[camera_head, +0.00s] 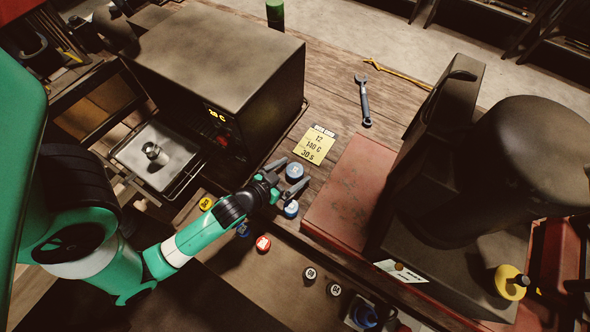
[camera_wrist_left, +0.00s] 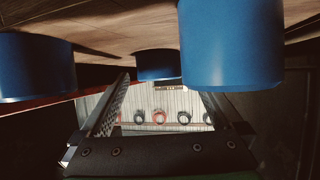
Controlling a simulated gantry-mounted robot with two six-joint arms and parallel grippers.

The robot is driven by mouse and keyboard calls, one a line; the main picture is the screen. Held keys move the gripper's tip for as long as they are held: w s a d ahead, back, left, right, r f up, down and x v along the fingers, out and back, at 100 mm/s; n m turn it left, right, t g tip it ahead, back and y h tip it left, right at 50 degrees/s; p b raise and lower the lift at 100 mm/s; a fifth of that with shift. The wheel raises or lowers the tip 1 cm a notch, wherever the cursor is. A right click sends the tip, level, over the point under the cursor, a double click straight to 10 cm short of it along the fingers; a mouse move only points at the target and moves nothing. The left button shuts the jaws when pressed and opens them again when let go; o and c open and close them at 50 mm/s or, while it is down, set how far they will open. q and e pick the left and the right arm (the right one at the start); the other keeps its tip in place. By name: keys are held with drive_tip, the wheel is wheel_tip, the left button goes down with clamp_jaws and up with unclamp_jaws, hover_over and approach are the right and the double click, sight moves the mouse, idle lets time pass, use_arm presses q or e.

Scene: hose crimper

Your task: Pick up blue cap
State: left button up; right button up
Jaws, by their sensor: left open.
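In the head view, a blue cap (camera_head: 294,172) with a pale label stands on the bench beside the yellow note. My left gripper (camera_head: 295,172) is open, its two fingers on either side of this cap in the picture. A second blue cap (camera_head: 291,209) is just below the lower finger, and a third (camera_head: 243,230) is beside my wrist. In the left wrist view, a blue cap (camera_wrist_left: 157,65) shows between and beyond the open fingers (camera_wrist_left: 165,86). Larger blue caps show at left (camera_wrist_left: 36,66) and right (camera_wrist_left: 232,46). Contact cannot be told. My right gripper is not in view.
A dark oven (camera_head: 222,70) with an open door and tray (camera_head: 155,156) is at left. A yellow note (camera_head: 313,144) and a wrench (camera_head: 364,102) lie on the bench. A red base (camera_head: 350,190) and dark machine stand right. A red cap (camera_head: 263,244) is below.

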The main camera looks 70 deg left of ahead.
use_arm(q)
drive_tip(key=c, duration=1.3)
drive_tip(key=shift+r, duration=0.1)
